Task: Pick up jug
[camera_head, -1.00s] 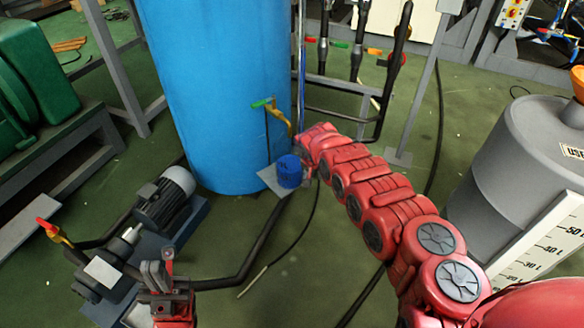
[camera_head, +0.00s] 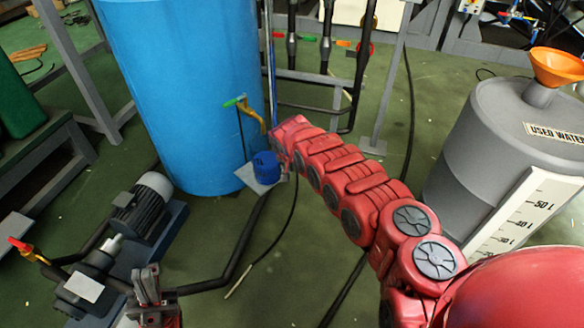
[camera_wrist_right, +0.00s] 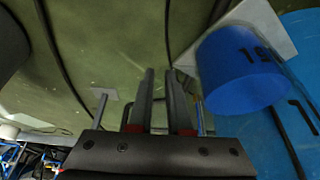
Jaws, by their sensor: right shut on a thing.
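The jug (camera_head: 265,167) is a small blue vessel by the foot of the big blue tank, at a light square plate (camera_head: 246,176) below the tap. My right gripper reaches it from the right, its fingers mostly hidden by my arm in the head view. In the right wrist view the jug (camera_wrist_right: 240,70) is large, beside the fingers on the right, with dark digits on its side. My right gripper (camera_wrist_right: 162,85) is shut on the jug, though its handle is hard to make out. My left gripper (camera_head: 146,272) is low at left, away from the jug; its finger gap is unclear.
The blue tank (camera_head: 185,90) stands behind the jug, with a brass tap (camera_head: 250,112) with a green handle above it. A motor pump (camera_head: 142,208) is at left. A grey used-water drum (camera_head: 480,140) with an orange funnel (camera_head: 557,66) is at right. Hoses cross the green floor.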

